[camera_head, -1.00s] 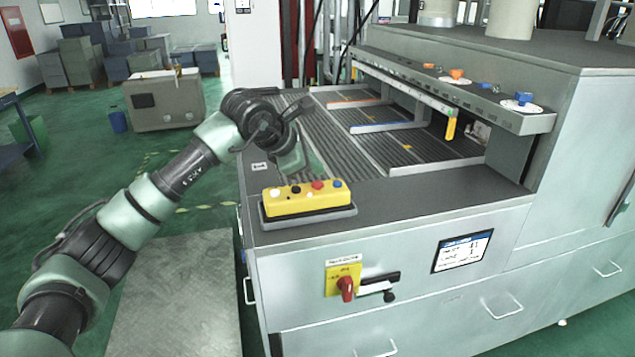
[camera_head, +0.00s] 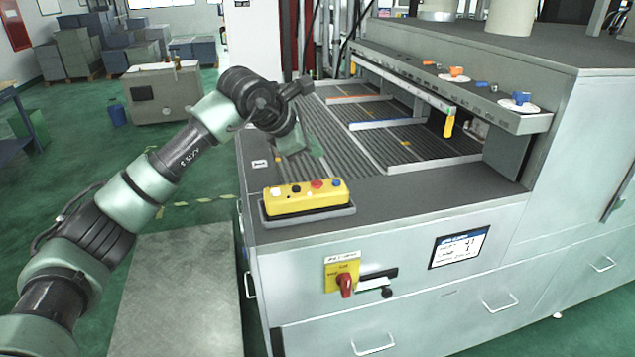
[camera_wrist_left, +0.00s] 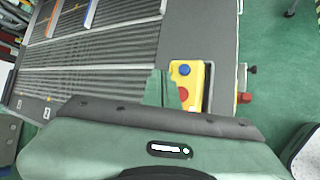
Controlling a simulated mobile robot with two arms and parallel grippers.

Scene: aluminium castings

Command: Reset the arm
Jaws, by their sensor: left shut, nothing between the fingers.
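My left arm reaches in from the left in the head view, bent over the near-left corner of the grey machine (camera_head: 440,215). My left gripper (camera_head: 312,150) is partly hidden behind its own wrist. It hangs over the ribbed conveyor bed (camera_head: 345,140), shut and empty. In the left wrist view, the green gripper body fills the bottom and the fingertips (camera_wrist_left: 160,88) show beside the yellow button box (camera_wrist_left: 187,85). The box (camera_head: 303,197) sits on the machine's front ledge, apart from the gripper as far as I can tell. My right gripper is out of view.
A red rotary switch (camera_head: 346,284) and a small screen (camera_head: 460,247) are on the machine's front panel. A raised rail with colored knobs (camera_head: 455,73) runs above the bed. Grey cabinets (camera_head: 165,93) stand at the back left.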

